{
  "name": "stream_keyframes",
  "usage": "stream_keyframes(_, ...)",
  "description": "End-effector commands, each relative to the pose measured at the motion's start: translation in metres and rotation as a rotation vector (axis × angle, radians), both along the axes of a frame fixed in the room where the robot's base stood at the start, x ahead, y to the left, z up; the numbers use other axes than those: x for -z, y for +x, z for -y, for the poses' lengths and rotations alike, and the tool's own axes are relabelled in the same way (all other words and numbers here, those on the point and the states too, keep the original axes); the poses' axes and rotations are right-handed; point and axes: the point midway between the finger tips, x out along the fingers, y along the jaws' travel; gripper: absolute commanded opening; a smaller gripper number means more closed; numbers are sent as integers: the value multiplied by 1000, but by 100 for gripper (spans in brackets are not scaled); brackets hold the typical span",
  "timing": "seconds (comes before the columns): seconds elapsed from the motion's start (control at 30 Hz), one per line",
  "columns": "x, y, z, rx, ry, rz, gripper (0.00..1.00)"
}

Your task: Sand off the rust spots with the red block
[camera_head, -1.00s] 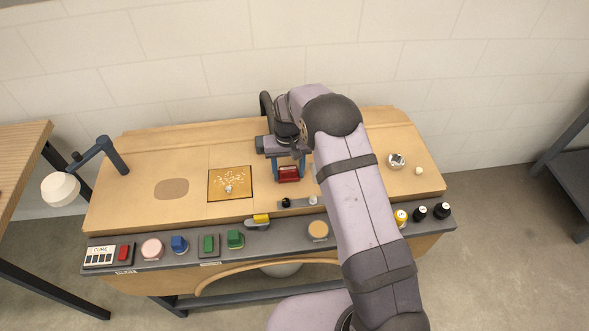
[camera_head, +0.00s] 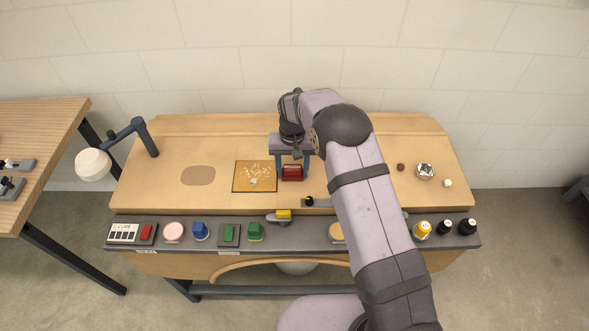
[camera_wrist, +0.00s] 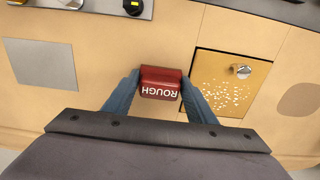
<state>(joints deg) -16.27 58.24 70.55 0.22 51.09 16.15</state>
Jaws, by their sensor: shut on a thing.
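My gripper (camera_head: 292,166) is shut on the red block (camera_head: 291,173), one finger on each side. In the wrist view the block (camera_wrist: 160,83) reads "ROUGH" and sits between the fingertips of my gripper (camera_wrist: 160,76). A square yellow-brown plate (camera_head: 241,184) lies on the bench just left of the block in the head view. It is right of the block in the wrist view (camera_wrist: 262,77). Pale speckles (camera_wrist: 224,95) and a small metal knob (camera_wrist: 241,71) show on it; no clearly rust-coloured spots can be made out. The block's height above the bench is unclear.
A lamp (camera_head: 93,164) stands left. A small bowl (camera_head: 425,172) is right. Bench around the oval patch (camera_head: 198,175) is clear.

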Motion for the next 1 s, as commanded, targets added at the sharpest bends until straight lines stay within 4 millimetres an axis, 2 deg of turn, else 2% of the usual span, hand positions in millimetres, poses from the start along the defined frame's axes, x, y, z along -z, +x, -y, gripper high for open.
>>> stream_keyframes(0.2, 0, -1, 23, 2, -4, -2, 30)
stream_keyframes(1.0, 1, -1, 96, 1, -4, -3, 30)
